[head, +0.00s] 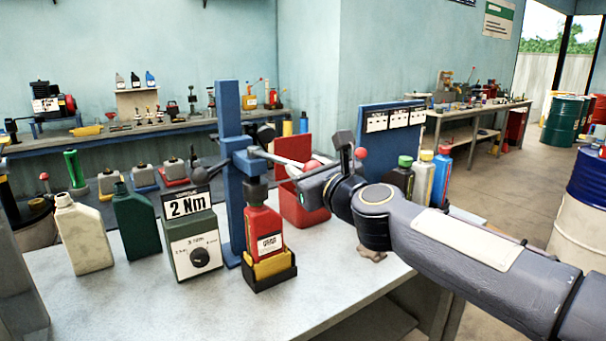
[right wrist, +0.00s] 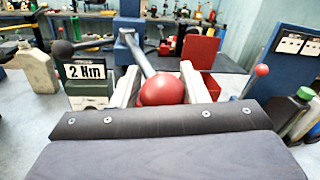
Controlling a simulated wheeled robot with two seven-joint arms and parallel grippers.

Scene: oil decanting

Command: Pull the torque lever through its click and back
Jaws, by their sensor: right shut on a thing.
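The torque lever's metal rod (head: 275,157) reaches out from a blue upright post (head: 230,170) and ends in a red ball knob (head: 312,165). In the right wrist view the red knob (right wrist: 162,90) sits between the two pale fingers of my right gripper (right wrist: 161,88), which is shut on it. In the head view my right gripper (head: 318,178) is at the knob, partly hidden by its own wrist. A green box with a dial (head: 199,254) stands left of the post, its display (head: 190,207) reading 2 Nm. My left gripper is not in view.
A red bottle (head: 263,235) sits in a black and yellow holder before the post. A dark green jug (head: 137,225) and a cream jug (head: 83,235) stand left. A red bin (head: 302,212) is behind the knob. Several capped bottles (head: 422,180) stand right by a blue panel.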

